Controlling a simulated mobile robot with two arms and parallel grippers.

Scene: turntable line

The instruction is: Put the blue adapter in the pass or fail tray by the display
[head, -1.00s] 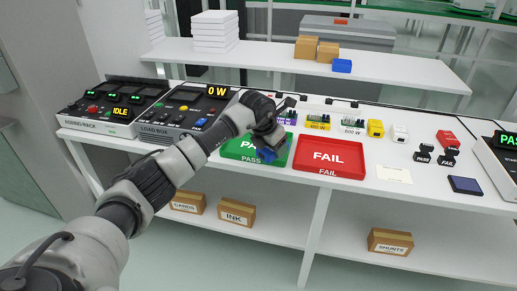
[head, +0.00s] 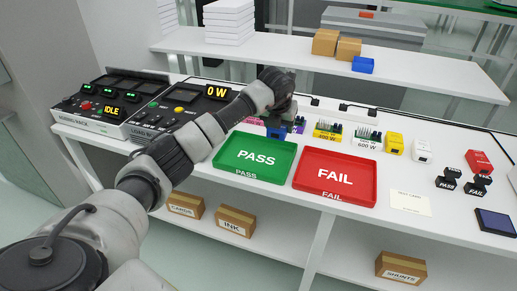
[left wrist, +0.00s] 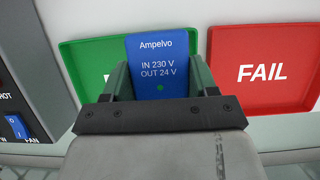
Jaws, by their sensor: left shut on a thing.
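My left gripper (head: 281,118) is shut on the blue adapter (head: 276,132), near the back edge of the green PASS tray (head: 228,160). In the left wrist view the adapter (left wrist: 163,50) sits between the fingers (left wrist: 162,88), its label reading "Ampelvo, IN 230 V, OUT 24 V". It overlaps the green tray (left wrist: 82,58) there, and I cannot tell how high it is above it. The red FAIL tray (head: 310,178) lies just right of the green one, empty. It also shows in the left wrist view (left wrist: 226,50). My right gripper is not in view.
Colored connector blocks, a yellow block (head: 394,143), a white card (head: 410,201) and two black stamps are right and behind. A shelf (head: 300,60) runs behind.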

